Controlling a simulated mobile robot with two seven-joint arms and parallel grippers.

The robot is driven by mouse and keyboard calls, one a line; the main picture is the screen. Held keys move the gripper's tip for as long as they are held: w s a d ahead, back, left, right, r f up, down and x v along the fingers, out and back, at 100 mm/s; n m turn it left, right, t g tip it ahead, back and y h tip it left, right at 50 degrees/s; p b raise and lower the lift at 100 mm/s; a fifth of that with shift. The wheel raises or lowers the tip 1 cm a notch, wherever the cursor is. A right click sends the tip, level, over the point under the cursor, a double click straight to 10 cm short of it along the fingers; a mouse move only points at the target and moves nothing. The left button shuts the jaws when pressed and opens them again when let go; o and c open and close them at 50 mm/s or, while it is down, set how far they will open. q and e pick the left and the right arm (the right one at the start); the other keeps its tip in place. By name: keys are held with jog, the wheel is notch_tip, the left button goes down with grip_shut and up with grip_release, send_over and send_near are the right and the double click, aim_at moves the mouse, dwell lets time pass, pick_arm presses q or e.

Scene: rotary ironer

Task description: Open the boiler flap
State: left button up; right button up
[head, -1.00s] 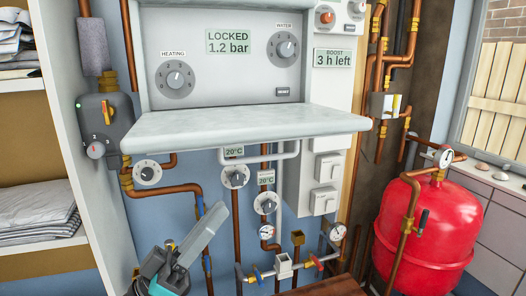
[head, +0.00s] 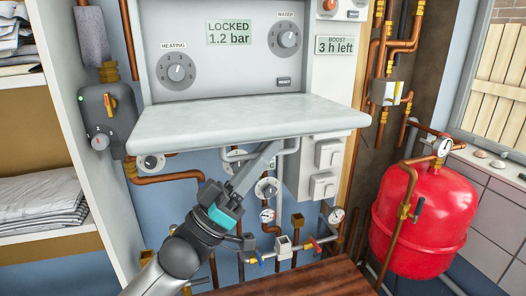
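The boiler flap (head: 245,122) is a pale grey panel that sticks out towards me below the boiler's control panel (head: 228,48). The control panel shows uncovered above it, with a "LOCKED 1.2 bar" display and two knobs. A pale bar handle (head: 293,147) hangs under the flap's front edge. My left gripper (head: 270,150) reaches up from below, its grey fingers at this handle just under the flap. The fingers overlap from this side, so I cannot tell whether they are open, shut or touching the handle. My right gripper is not in view.
Copper pipes, gauges and valves (head: 283,244) fill the wall below the flap, close to my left arm. A red tank (head: 425,225) stands at the right. Shelves with folded linen (head: 40,205) are at the left. A brown wooden surface (head: 300,280) lies at the bottom.

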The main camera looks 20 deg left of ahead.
pick_arm(q)
grip_shut()
dwell(1.4)
